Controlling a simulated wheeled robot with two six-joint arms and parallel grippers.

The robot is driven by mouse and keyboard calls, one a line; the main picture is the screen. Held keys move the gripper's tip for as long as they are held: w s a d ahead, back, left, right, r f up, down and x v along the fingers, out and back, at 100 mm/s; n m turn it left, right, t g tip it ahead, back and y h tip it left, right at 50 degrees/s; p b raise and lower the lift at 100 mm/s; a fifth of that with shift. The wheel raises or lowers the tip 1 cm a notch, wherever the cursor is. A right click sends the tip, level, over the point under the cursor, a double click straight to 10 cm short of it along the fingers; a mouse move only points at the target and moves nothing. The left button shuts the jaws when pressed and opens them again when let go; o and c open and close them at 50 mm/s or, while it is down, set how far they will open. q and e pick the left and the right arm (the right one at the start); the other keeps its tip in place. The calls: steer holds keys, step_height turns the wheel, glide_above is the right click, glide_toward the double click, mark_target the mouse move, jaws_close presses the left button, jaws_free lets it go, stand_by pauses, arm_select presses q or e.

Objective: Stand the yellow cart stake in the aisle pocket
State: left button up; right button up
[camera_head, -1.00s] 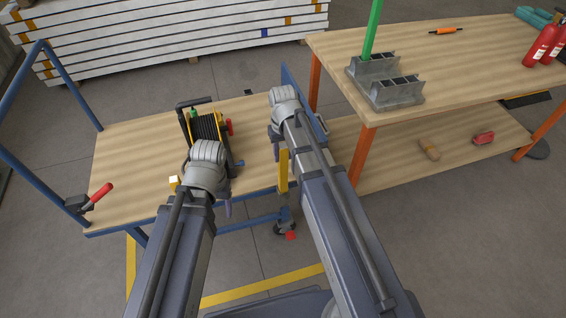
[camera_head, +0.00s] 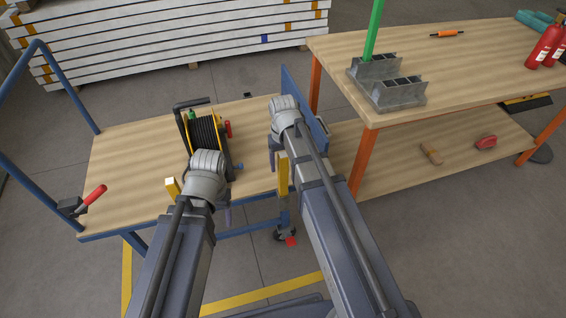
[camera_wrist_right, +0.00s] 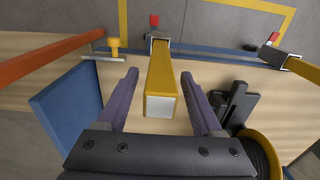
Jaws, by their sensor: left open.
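A yellow stake (camera_head: 283,172) stands at the near right edge of the cart (camera_head: 120,170). In the right wrist view this stake (camera_wrist_right: 161,80) runs between my right gripper's two fingers (camera_wrist_right: 160,75), with a gap on each side, so that gripper is open around it. Its far end meets a grey bracket (camera_wrist_right: 158,46) on the cart edge; how deep it sits is unclear. A second yellow stake (camera_head: 172,187) shows further left, partly behind my left arm, and beside another bracket (camera_wrist_right: 268,54). My left gripper (camera_head: 226,212) is open near the front edge, largely hidden by its arm.
A black cable reel (camera_head: 205,132) stands on the cart between the arms. A blue panel (camera_head: 297,95) rises at the cart's right end, close to my right gripper. A workbench (camera_head: 440,65) is to the right. A red-handled clamp (camera_head: 92,196) is at the left.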

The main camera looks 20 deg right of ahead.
steer(key=shift+r, duration=0.15)
step_height(320, 180, up, 12)
steer(key=p, duration=1.2)
steer(key=s+a+n+h, duration=0.1)
steer(key=s+a+n, duration=0.2)
steer(key=s+a, duration=0.7)
steer(key=s, duration=0.4)
steer(key=shift+s+a, duration=0.2)
steer(key=shift+a, duration=0.05)
steer(key=shift+r, duration=0.15)
step_height(320, 180, up, 2)
steer(key=p, duration=0.2)
steer(key=shift+r+p, duration=0.15)
steer(key=shift+p, duration=0.25)
